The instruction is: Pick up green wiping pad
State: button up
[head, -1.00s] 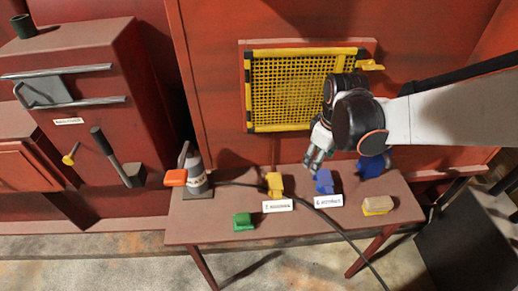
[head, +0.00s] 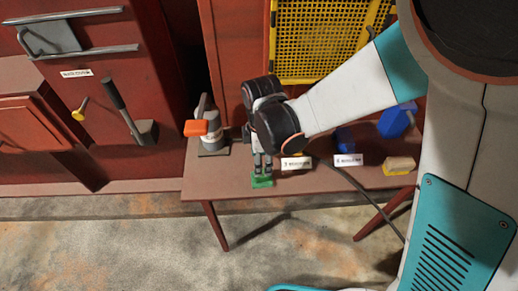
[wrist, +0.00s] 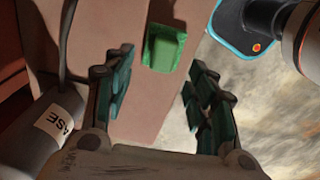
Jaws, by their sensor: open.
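The green wiping pad (head: 262,182) lies on the table (head: 225,181) near its front edge, at the left part of the tabletop. My gripper (head: 262,164) is above the pad in the head view, with its fingers pointing down. In the wrist view the pad (wrist: 164,48) shows ahead of the gap between my open fingers (wrist: 155,95), near the table edge. The fingers are apart and empty, and the pad looks clear of them.
A grey can with an orange part (head: 211,131) stands left of my gripper; a grey cylinder with a label (wrist: 50,120) is at the left in the wrist view. White labels (head: 347,160), a blue object (head: 397,121) and a tan-yellow block (head: 399,165) are to the right. A dark cable crosses the table.

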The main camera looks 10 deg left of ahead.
aim_at(262, 177)
jog(key=shift+w+f, duration=0.1)
jog(key=shift+f, duration=0.8)
jog(key=shift+s+d+f+b, duration=0.15)
jog(key=shift+f+b, duration=0.6)
jog(key=shift+f, duration=0.6)
jog(key=shift+s+f+b, duration=0.15)
jog(key=shift+f+b, duration=0.55)
jog(key=shift+f, duration=0.65)
jog(key=shift+r, duration=0.1)
grip_shut()
